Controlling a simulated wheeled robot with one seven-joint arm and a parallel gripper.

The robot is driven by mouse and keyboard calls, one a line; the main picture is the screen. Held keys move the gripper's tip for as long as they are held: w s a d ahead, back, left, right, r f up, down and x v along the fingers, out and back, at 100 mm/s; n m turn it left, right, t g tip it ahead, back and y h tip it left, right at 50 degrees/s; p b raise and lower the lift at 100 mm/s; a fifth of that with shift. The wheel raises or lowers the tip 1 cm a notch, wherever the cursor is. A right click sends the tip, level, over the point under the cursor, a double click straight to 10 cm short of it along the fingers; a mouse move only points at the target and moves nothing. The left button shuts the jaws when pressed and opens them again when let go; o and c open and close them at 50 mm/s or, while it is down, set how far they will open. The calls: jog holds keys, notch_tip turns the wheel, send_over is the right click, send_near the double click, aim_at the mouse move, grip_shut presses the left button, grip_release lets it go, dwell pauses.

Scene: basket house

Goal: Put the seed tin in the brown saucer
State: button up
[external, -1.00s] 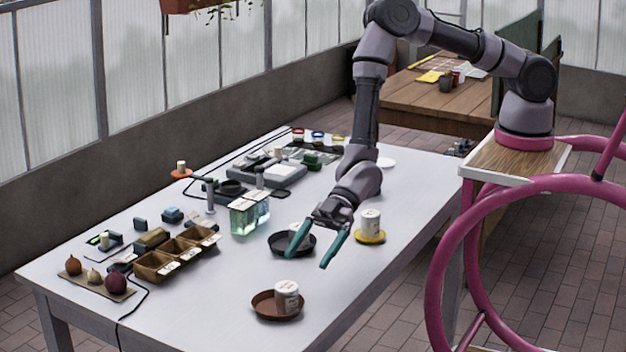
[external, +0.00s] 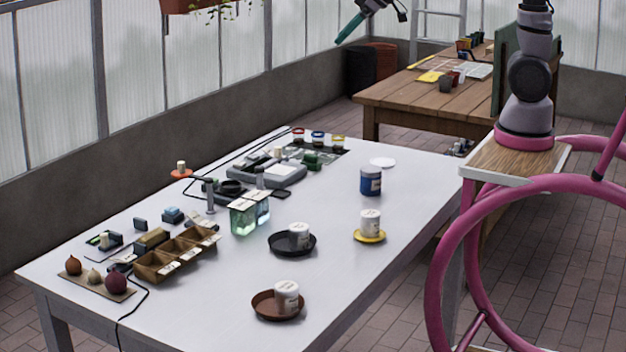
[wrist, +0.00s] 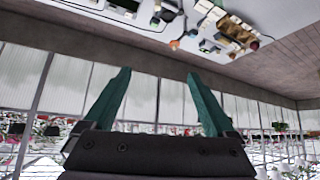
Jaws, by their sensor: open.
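A white tin (external: 286,296) with a label stands upright in the brown saucer (external: 266,310) at the table's near end. Similar white tins stand in the black saucer (external: 281,250) and on the yellow saucer (external: 358,238); labels are too small to read, so I cannot tell which is the seed tin. My gripper is high above and beyond the table, partly cut off by the top edge of the external view. In the wrist view my gripper (wrist: 158,75) is open and empty, its two teal fingers spread apart.
A blue jar (external: 371,181) and a white disc (external: 382,162) are towards the table's far right. Brown seed boxes (external: 153,265), glass jars (external: 243,217) and a grey tray (external: 265,174) fill the left side. The table's right front is clear.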

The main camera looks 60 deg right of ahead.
jog(key=s+d+r+m, duration=0.2)
jog(key=s+d+m, duration=0.2)
jog(key=s+d, duration=0.4)
jog(key=s+d+r+m+h, duration=0.1)
jog(key=s+d+r+m, duration=0.2)
jog(key=s+d, duration=0.5)
jog(key=s+m, duration=0.1)
jog(key=s, duration=0.4)
jog(key=shift+m+g, duration=0.3)
